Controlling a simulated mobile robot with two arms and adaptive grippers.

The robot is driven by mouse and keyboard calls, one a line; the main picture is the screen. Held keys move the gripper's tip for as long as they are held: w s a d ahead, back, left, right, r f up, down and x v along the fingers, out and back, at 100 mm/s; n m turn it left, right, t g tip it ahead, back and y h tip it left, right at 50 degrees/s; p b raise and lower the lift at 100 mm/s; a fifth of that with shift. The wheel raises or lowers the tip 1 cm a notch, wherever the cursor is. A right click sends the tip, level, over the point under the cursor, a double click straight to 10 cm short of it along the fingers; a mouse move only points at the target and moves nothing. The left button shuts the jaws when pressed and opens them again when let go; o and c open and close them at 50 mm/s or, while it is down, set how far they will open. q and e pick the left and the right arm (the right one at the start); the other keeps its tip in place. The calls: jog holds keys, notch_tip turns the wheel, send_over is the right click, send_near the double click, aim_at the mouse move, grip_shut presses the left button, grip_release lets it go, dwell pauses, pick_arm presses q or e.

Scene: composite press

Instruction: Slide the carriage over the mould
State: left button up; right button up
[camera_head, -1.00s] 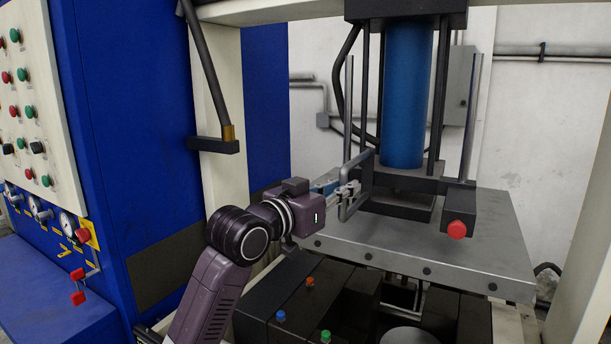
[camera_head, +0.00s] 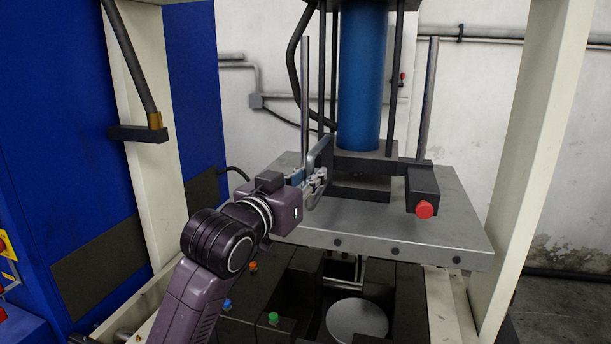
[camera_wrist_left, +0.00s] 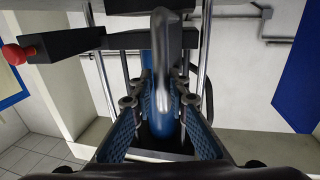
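The carriage seems to be the dark block (camera_head: 366,165) under the blue cylinder (camera_head: 360,90), above the grey plate (camera_head: 380,222). A bent grey handle (camera_head: 320,152) stands at its left side. It also shows in the left wrist view (camera_wrist_left: 161,50), running between the fingers. What may be the mould, a grey round disc (camera_head: 357,320) among black blocks, lies below the plate's front edge. My right gripper is not in view.
A red knob (camera_head: 424,209) sticks out on a black arm in front of the cylinder. Pale posts (camera_head: 540,120) stand at left and right. Black blocks with coloured buttons (camera_head: 273,318) lie below the plate. A blue cabinet (camera_head: 60,110) is at the left.

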pick_arm(q)
jog(key=o, duration=0.3)
jog(key=shift+s+d, duration=0.1)
jog(key=shift+d, duration=0.25)
jog(key=shift+a, duration=0.2)
jog(key=shift+s+a, duration=0.15)
jog(key=shift+a, duration=0.05)
jog(key=v, duration=1.1)
jog(key=shift+s, duration=0.3)
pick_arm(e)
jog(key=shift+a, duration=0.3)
